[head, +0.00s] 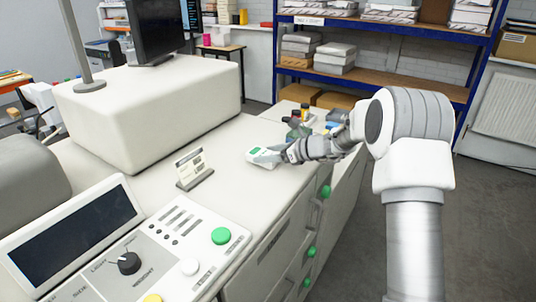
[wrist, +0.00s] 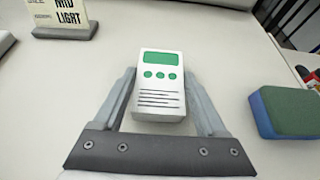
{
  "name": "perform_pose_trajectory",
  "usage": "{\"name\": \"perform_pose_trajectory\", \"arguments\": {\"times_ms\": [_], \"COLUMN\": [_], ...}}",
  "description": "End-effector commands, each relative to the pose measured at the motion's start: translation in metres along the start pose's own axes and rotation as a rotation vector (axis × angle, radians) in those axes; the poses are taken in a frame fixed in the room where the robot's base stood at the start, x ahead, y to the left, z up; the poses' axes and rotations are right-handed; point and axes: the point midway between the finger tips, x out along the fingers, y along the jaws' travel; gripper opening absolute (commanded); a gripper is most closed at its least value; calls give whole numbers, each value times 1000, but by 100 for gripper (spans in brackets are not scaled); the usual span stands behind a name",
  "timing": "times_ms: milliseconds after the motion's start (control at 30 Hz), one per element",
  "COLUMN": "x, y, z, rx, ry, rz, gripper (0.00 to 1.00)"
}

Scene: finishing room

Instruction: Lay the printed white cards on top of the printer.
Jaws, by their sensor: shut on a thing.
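The printed white cards (wrist: 158,85) show in the wrist view as a thick white block with a green panel, three green dots and black lines. They sit between the two fingers of my gripper (wrist: 160,100), which is shut on them. In the head view the cards (head: 260,159) are at my gripper (head: 272,156), over the right part of the long white top. I cannot tell if they touch that surface. The large white machine, which looks like the printer (head: 150,105), has a raised flat-topped housing at the left back.
A small sign in a grey stand (head: 192,168) is left of my gripper. A control panel with buttons (head: 180,250) and a screen (head: 75,230) are in front. Bottles (head: 305,112) stand behind my gripper. A green-and-blue sponge (wrist: 284,112) lies right of it. A monitor (head: 157,28) stands on the housing.

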Motion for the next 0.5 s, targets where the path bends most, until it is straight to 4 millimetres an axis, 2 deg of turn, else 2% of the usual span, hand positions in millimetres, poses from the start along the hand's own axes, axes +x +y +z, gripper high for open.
{"name": "perform_pose_trajectory", "arguments": {"times_ms": [67, 100, 233, 500], "x": [2, 1, 1, 0], "y": [0, 0, 0, 0], "z": [-4, -3, -3, -1], "rx": [0, 0, 0, 0], "ry": [0, 0, 0, 0], "rz": [0, 0, 0, 0], "gripper": [4, 78, 100, 100]}}
